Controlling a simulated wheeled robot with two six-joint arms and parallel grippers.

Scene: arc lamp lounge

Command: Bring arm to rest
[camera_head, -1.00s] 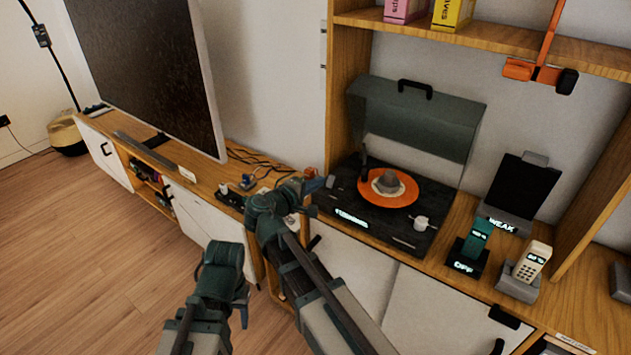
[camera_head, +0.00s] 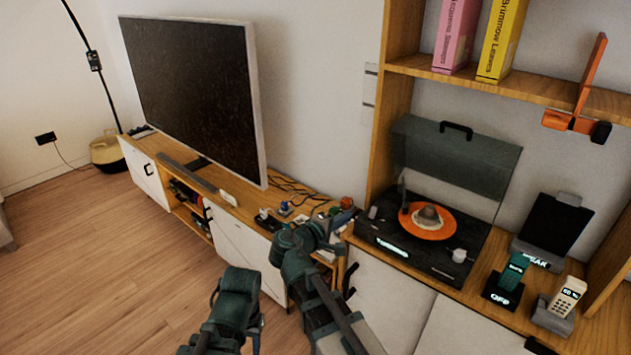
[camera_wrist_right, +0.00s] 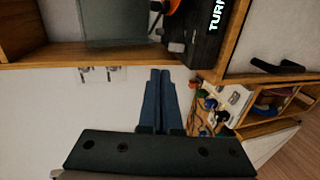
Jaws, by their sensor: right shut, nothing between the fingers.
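My right gripper (camera_head: 345,216) is at the end of the dark green arm in the middle of the head view. It appears in front of the gap between the low TV cabinet and the turntable. In the right wrist view its two blue-grey fingers (camera_wrist_right: 160,100) lie together, shut with nothing between them. My left arm is folded at the bottom of the head view, left of the right arm. Its dark end (camera_head: 252,335) is partly visible, but its fingers are not clear.
The turntable (camera_head: 385,245) with an orange record (camera_head: 428,222) and raised lid (camera_head: 455,160) stands on the shelf unit. Phones and a dark stand are to its right. The TV (camera_head: 190,95) stands on a low cabinet. Wood floor (camera_head: 90,250) is clear at left.

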